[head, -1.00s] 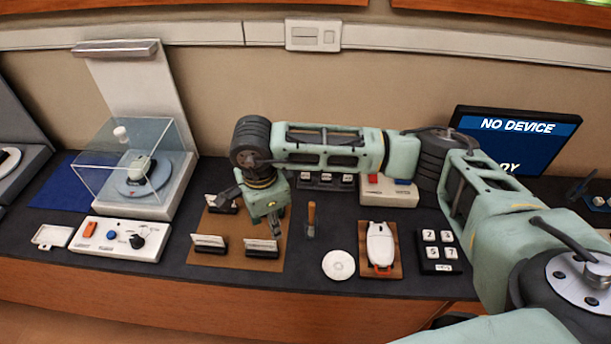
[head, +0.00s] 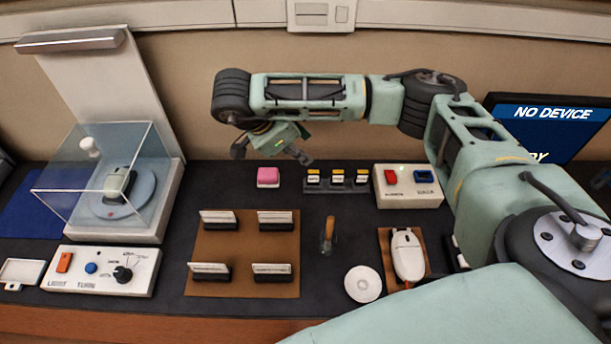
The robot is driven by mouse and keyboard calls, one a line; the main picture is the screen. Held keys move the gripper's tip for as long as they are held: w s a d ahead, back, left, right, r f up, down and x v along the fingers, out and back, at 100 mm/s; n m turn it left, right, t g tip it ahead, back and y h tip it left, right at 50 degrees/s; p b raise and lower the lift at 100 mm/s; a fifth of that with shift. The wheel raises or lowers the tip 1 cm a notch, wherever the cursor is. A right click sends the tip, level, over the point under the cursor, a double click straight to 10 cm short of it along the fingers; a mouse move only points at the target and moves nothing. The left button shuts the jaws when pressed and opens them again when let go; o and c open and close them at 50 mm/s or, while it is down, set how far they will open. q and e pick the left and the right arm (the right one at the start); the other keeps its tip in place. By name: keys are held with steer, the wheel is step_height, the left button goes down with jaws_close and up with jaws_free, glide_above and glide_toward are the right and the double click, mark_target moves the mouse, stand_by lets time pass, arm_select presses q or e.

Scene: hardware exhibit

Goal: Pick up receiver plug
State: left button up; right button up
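A dark rack (head: 337,189) at the back of the counter holds three small pieces with yellow and white tops. One of them (head: 313,178) is at the rack's left end. I cannot tell which, if any, is the receiver plug. My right gripper (head: 272,156) hangs above the back of the counter, left of the rack and behind a pink block (head: 268,177). Its fingers look spread apart, with nothing seen between them. A white mouse (head: 407,255) lies on a brown pad, partly beside my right arm. My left gripper is out of view.
A white box (head: 408,200) with red and blue parts stands right of the rack. A brown board (head: 243,252) bears several card holders. A clear case (head: 110,180) and a control panel (head: 100,270) are at left. A monitor (head: 550,125) reads "NO DEVICE". A white disc (head: 363,284) lies in front.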

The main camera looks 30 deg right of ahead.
steer(key=b, duration=0.4)
glide_toward(313, 176)
steer(key=d, duration=0.1)
steer(key=x, duration=0.1)
steer(key=b+x, duration=0.1)
steer(key=x, duration=0.1)
steer(key=shift+w+a+f, duration=0.2)
steer(key=shift+w, duration=0.1)
steer(key=shift+d+f, duration=0.25)
steer(key=shift+f, duration=0.1)
steer(key=x, duration=0.4)
steer(key=shift+s+a+p, duration=0.1)
steer(key=shift+s+p, duration=0.2)
steer(key=shift+d+f, duration=0.25)
steer(key=shift+f, duration=0.15)
steer(key=c, duration=0.8)
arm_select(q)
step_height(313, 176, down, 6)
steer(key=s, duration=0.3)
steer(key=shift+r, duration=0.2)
arm_select(e)
steer(key=shift+w, duration=0.1)
steer(key=shift+c, duration=0.4)
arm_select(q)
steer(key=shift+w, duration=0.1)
